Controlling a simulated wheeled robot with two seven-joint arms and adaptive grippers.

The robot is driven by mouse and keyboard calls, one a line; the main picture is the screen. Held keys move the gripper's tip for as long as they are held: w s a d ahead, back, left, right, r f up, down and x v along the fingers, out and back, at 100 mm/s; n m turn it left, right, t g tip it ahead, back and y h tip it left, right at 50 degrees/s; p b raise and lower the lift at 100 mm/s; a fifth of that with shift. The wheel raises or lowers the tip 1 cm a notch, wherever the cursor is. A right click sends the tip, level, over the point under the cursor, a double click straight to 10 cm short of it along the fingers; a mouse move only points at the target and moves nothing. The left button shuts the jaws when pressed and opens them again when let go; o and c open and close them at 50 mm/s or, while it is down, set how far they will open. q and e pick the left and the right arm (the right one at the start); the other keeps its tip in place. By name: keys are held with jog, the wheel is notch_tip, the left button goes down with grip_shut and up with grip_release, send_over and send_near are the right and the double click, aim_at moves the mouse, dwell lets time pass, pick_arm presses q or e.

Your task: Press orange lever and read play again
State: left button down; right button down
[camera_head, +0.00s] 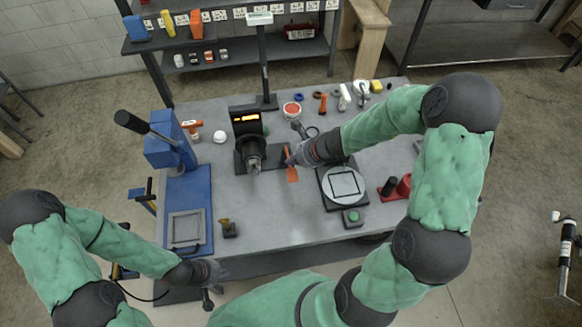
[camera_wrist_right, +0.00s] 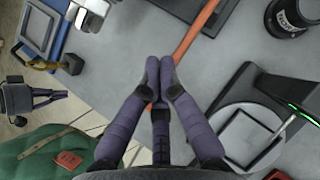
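An orange lever (camera_head: 292,173) stands out beside a black device base on the middle of the grey table. It also shows as a long orange bar in the right wrist view (camera_wrist_right: 199,30). The black device has a lit orange display (camera_head: 246,118); its reading is too small to make out. My right gripper (camera_head: 291,159) is at the lever. In the right wrist view its fingertips (camera_wrist_right: 159,66) are close together over the lever's near end; I cannot tell whether they touch it. My left gripper (camera_head: 213,276) hangs at the table's front edge, away from the lever.
A blue press (camera_head: 172,153) stands at the left. A round plate with a square frame (camera_head: 343,184) and a green button (camera_head: 352,217) lie right of the lever. Small tools line the back.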

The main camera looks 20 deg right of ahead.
aim_at(293, 169)
jog(key=shift+f, duration=0.15)
dwell(0.4)
jog(key=shift+s+f+b, duration=0.1)
jog(key=shift+f+b, duration=0.2)
jog(key=shift+b, duration=0.2)
jog(key=shift+s+a+f+b, duration=0.1)
jog(key=shift+s+f+b, duration=0.1)
jog(key=shift+f+b, duration=0.7)
jog(key=shift+s+a+f+b, duration=0.1)
jog(key=shift+s+f+b, duration=0.1)
jog(key=shift+f+b, duration=0.65)
dwell(2.0)
jog(key=shift+d+r, duration=0.1)
jog(key=shift+r, duration=0.1)
dwell(0.4)
jog(key=shift+w+d+r+p, duration=0.1)
jog(key=shift+w+r+p, duration=0.15)
jog(key=shift+r+p, duration=0.8)
jog(key=shift+w+r+p, duration=0.25)
jog(key=shift+r+p, duration=0.7)
jog(key=shift+p, duration=0.15)
jog(key=shift+r, duration=0.1)
jog(key=r+p, duration=0.2)
jog(key=w+r+p, duration=0.1)
jog(key=r+p, duration=0.1)
jog(key=p, duration=0.1)
jog(key=shift+d+r, duration=0.15)
jog(key=shift+r, duration=0.2)
